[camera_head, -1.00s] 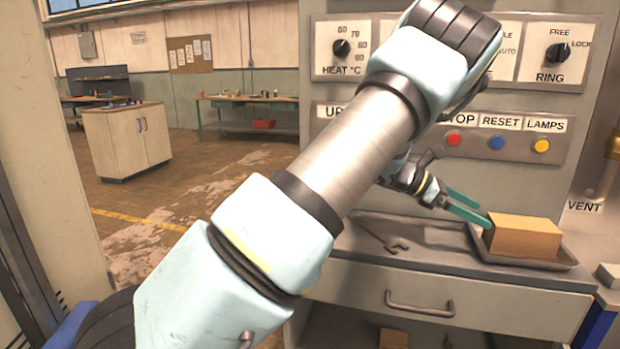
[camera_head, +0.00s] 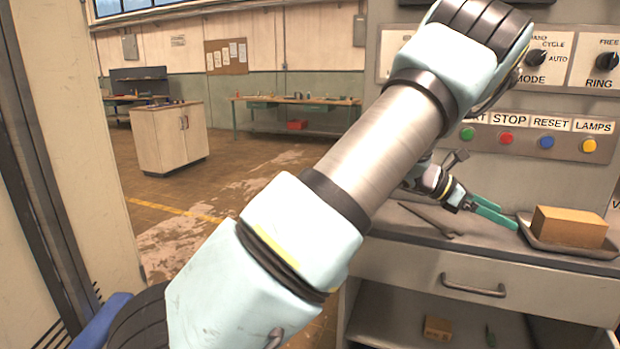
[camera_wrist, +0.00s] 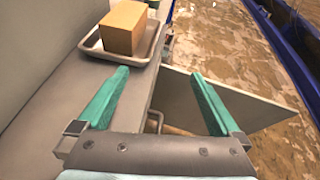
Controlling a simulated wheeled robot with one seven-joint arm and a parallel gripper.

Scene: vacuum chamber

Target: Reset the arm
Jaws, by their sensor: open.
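My arm crosses the head view from the lower left to the upper right. My gripper (camera_head: 506,216), with green fingers, is over the bench top just left of the tray. In the wrist view the two green fingers of the gripper (camera_wrist: 162,85) stand wide apart with nothing between them. The wrist view shows the left finger over the bench top and the right finger out past the bench's front edge.
A tan block (camera_head: 570,227) sits in a grey tray (camera_head: 540,240) close to the fingers. A wrench (camera_head: 428,219) lies on the bench. The control panel (camera_head: 500,155) with knobs and buttons rises behind. A drawer handle (camera_head: 473,286) juts out below. Open floor lies left.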

